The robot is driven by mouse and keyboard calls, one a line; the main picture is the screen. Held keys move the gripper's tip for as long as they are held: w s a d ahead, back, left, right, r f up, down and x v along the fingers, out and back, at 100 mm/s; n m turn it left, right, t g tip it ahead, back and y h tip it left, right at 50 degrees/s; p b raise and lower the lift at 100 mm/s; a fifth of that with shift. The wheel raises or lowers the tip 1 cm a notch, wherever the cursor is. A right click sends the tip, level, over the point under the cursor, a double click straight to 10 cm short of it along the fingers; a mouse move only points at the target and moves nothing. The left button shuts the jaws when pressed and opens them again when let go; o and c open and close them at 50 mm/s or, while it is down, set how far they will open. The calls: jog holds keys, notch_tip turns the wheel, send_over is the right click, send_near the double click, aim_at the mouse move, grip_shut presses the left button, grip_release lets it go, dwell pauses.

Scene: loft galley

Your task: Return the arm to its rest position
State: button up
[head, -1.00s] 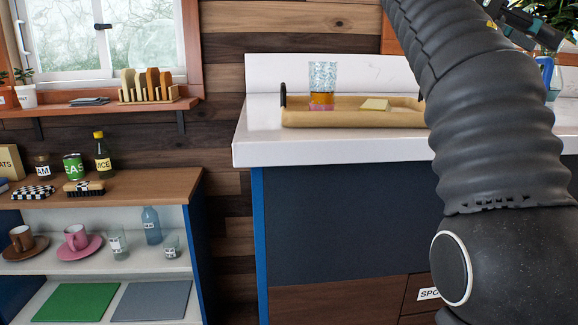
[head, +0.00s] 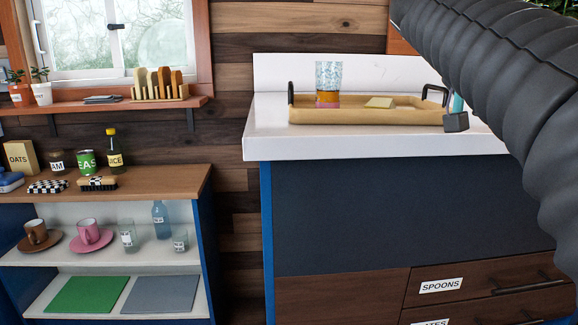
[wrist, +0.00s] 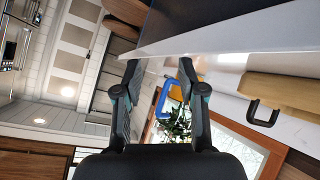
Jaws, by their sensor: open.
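My arm (head: 500,90) crosses the right side of the head view, from the top down to the right edge. The wrist view is tilted. A white counter edge (wrist: 235,42) passes close beyond the fingertips, and a blue handle-like shape (wrist: 166,98) shows behind the fingers. I cannot tell how far off it is.
A wooden tray (head: 350,117) with dark handles stands on the white counter (head: 270,140). It holds a patterned glass (head: 328,78) and a flat yellowish piece (head: 379,102). Shelves (head: 150,250) with cups stand left.

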jog(key=s+a+f+n+t+y, duration=0.1)
jog(key=s+a+f+n+y, duration=0.2)
jog(key=f, duration=0.8)
jog(key=s+a+f+n+t+y, duration=0.1)
jog(key=s+a+f+n+y, duration=0.2)
jog(key=f, duration=0.9)
jog(key=s+a+f+n+y, duration=0.3)
jog(key=s+a+f, duration=0.5)
jog(key=a+f, duration=0.3)
jog(key=shift+f+n+t+y, duration=0.25)
jog(key=shift+n+t+y, duration=0.15)
jog(key=shift+y, duration=0.2)
jog(key=shift+s+a, duration=0.1)
